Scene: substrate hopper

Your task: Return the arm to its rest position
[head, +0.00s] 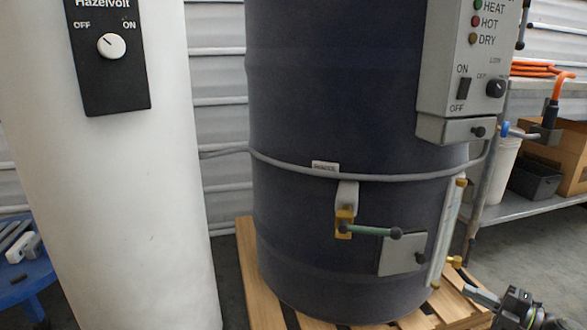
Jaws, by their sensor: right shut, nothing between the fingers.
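My right gripper (484,295) is in the lower right corner of the head view. Its fingers are together with nothing between them, and they point left toward the drum's lower right side. The gripper is apart from the large dark blue drum (345,90), in front of the right part of the wooden pallet (247,275). The drum stands on this pallet. My left gripper is not in view.
A brass valve with a green lever (370,230) juts from the drum's lower front. A grey control box (462,80) is on the drum's upper right. A white cylinder (110,200) stands at left. A blue stool (30,275) and a metal shelf (530,205) flank the scene.

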